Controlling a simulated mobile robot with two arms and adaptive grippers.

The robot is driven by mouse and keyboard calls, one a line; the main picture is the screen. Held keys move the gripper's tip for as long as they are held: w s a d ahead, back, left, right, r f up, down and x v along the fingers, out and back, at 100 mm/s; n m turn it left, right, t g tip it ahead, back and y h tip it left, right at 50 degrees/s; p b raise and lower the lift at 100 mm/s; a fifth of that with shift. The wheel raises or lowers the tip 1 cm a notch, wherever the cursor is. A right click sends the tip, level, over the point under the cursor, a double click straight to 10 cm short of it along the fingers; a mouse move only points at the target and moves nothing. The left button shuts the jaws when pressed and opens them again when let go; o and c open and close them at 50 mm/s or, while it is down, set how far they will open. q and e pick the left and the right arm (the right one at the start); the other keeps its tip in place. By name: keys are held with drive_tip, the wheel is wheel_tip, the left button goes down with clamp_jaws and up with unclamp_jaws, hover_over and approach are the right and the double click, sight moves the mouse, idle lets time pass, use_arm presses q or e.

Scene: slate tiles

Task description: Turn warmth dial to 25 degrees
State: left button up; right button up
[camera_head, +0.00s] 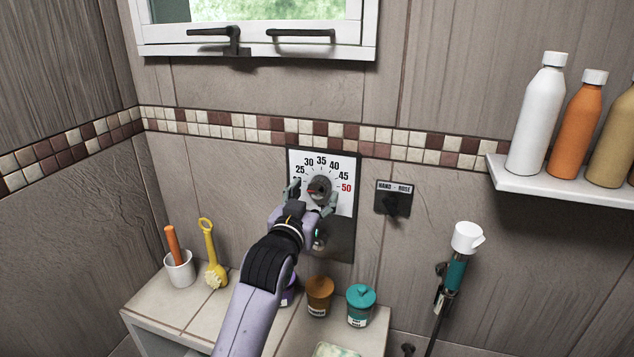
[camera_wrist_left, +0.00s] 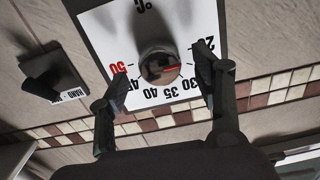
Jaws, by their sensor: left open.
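The warmth dial is a round grey knob (camera_head: 319,187) with a red pointer on a white scale plate (camera_head: 333,163) on the wall. In the left wrist view the knob (camera_wrist_left: 159,62) appears upside down, its red pointer directed at the low-number side of the scale. The exact reading is unclear because a fingertip covers part of the numbers there. My left gripper (camera_head: 312,198) is in front of the dial, open, one finger on each side of the knob. In the left wrist view the fingers (camera_wrist_left: 160,80) show gaps to the knob. My right gripper is not in view.
A hand-rose switch (camera_head: 393,198) is right of the dial. Below, a tiled ledge (camera_head: 205,310) holds a cup (camera_head: 179,268), yellow brush (camera_head: 210,255) and jars (camera_head: 361,305). A hand shower (camera_head: 459,262) and a bottle shelf (camera_head: 560,187) are at right.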

use_arm(q)
drive_tip(key=shift+x, duration=1.35)
drive_tip(key=shift+c, duration=0.5)
drive_tip(key=c, duration=1.1)
